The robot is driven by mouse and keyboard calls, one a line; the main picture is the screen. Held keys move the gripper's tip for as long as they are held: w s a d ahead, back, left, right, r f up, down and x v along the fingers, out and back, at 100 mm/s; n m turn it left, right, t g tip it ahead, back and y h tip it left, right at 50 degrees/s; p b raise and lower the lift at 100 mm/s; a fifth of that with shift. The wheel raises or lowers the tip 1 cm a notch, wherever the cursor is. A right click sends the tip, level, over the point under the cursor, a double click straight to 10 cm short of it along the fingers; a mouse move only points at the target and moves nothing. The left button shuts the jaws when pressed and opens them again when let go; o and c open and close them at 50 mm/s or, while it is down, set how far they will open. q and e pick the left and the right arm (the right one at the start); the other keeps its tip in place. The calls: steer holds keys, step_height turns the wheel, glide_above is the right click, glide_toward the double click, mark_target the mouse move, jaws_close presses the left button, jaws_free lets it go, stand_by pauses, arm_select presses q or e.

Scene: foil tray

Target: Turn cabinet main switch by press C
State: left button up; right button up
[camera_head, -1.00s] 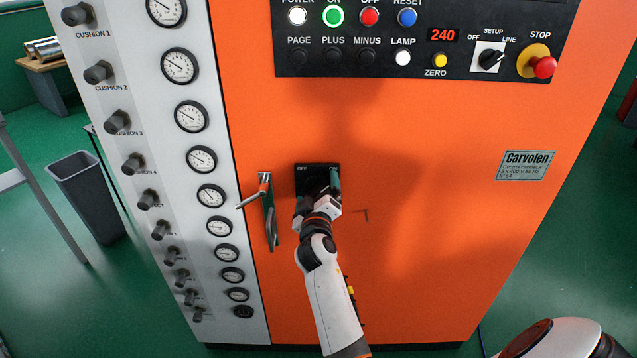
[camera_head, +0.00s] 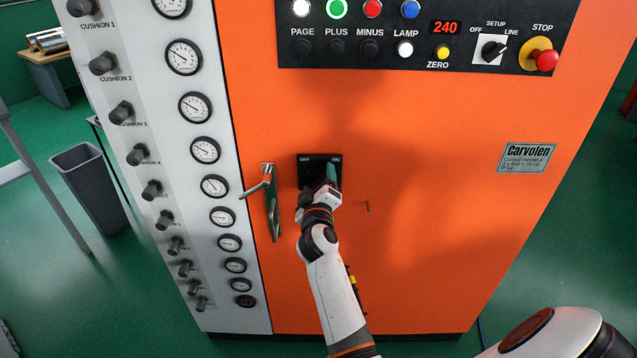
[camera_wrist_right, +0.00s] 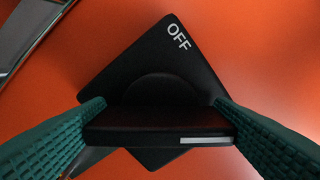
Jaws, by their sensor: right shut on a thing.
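The cabinet main switch is a black square plate (camera_head: 309,170) on the orange front, with OFF at its upper left and ON at its upper right. In the right wrist view the plate (camera_wrist_right: 140,75) lies tilted behind a black bar-shaped knob (camera_wrist_right: 160,133) with a white mark near its right end. My right gripper (camera_head: 329,178) is at the switch. Its green ridged fingers (camera_wrist_right: 158,118) are shut on the two ends of the knob. In the head view the gripper hides most of the knob. My left gripper is out of view.
A door handle (camera_head: 271,202) stands out just left of the switch. The button panel (camera_head: 575,15) is above, with a red STOP button (camera_head: 547,60). Gauges and knobs line the grey strip (camera_head: 215,290) at left.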

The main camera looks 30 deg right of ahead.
steer(key=n+p, duration=0.1)
steer(key=n, duration=0.3)
steer(key=n+p, duration=0.1)
steer(key=n, duration=0.3)
steer(key=shift+r, duration=0.1)
steer(key=n+p, duration=0.2)
steer(key=n, duration=0.2)
steer(key=shift+d+n, duration=0.1)
steer(key=shift+n, duration=0.2)
steer(key=shift+n+p, duration=0.95)
steer(key=shift+n, duration=0.95)
steer(key=o, duration=0.7)
steer(key=shift+o, duration=1.4)
steer(key=shift+w+f, duration=0.1)
steer(key=shift+f, duration=0.1)
